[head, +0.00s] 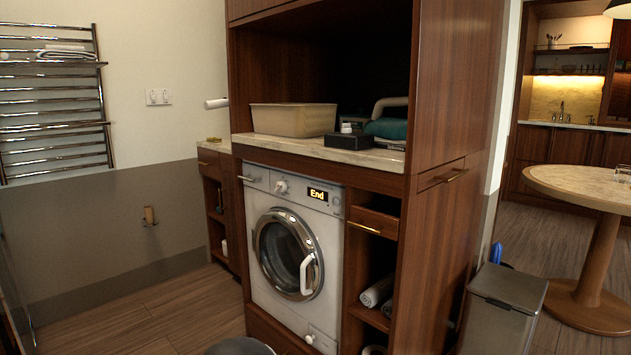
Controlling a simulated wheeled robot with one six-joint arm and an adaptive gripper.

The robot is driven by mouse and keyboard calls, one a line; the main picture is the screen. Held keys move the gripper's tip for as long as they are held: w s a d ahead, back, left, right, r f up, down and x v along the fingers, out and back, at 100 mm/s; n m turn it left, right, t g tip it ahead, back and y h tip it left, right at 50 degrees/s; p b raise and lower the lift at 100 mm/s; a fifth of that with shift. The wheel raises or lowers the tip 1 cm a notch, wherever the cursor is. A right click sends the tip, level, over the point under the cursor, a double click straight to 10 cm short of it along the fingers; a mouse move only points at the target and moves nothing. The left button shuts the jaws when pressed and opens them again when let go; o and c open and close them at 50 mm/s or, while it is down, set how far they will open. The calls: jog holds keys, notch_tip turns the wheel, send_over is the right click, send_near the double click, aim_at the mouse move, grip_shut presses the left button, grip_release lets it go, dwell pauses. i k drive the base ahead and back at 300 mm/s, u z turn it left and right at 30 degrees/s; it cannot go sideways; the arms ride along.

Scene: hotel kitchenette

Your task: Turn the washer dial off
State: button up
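The white washer (262,290) stands in a wooden cabinet at the middle of the head view, with its round door (287,254) closed. Its dial (281,187) is a small white knob on the front panel, above the door. I cannot tell which setting the dial points to. The display (318,194) to the right of the dial is lit and reads "End". A drawer front (255,177) is at the panel's left. My gripper is not in view, and nothing covers the dial.
The counter (270,147) above the washer holds a beige bin (293,119) and a dark box (335,139). Right of the washer are a small drawer (372,222) and open shelves with rolled towels. A trash bin (503,300) and round table (585,185) stand right. Floor shows at left.

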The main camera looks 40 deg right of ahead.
aim_at(281, 187)
jog(key=z, duration=0.9)
jog(key=i, duration=0.95)
jog(key=z, duration=0.85)
